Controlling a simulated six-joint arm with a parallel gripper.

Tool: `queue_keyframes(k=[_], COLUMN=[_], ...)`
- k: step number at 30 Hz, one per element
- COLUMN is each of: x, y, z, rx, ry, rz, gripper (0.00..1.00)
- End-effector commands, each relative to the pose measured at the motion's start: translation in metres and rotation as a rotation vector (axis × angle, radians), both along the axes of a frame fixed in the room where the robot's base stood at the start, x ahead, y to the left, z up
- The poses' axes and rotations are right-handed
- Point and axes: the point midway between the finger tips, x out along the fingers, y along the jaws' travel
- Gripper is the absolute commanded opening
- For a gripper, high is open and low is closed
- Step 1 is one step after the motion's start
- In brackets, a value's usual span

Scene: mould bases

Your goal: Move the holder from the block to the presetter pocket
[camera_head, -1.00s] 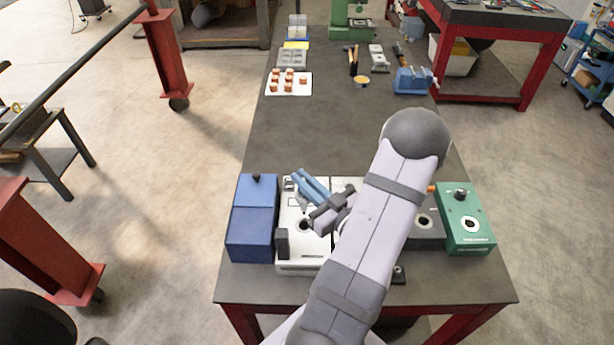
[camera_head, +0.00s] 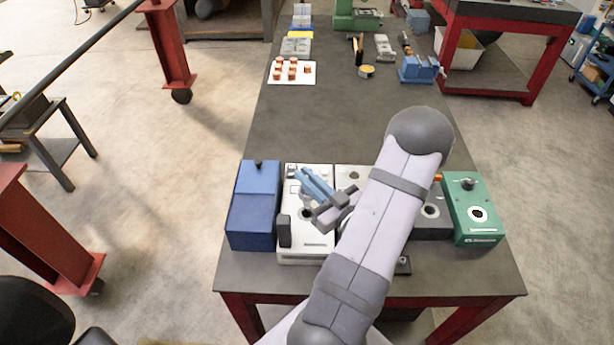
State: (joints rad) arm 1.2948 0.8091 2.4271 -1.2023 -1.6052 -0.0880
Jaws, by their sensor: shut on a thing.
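My gripper (camera_head: 318,190), grey with pale blue parts, reaches out left from behind my arm, low over the white unit. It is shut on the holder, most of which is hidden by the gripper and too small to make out. The white unit (camera_head: 308,240) has a dark upright post at its left front and a round dark pocket (camera_head: 306,213) in its top, just below and left of the gripper. I cannot tell whether the holder touches the pocket. A dark grey block (camera_head: 430,226) with a ringed hole stands right of my arm, partly covered by it.
A blue box (camera_head: 252,222) stands close left of the white unit. A green unit (camera_head: 480,225) stands at the right. Copper pieces on a white plate (camera_head: 275,79), a blue vise (camera_head: 418,72) and tools lie farther back. The middle of the bench (camera_head: 310,125) is clear.

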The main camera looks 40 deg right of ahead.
Motion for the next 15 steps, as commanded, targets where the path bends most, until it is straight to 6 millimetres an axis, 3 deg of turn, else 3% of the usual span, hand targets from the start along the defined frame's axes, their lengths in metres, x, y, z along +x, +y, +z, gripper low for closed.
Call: queue_keyframes(k=[15], x=[0.000], y=[0.000], z=[-0.042], rx=[-0.002], ry=[-0.003], rz=[0.000], gripper=[0.00])
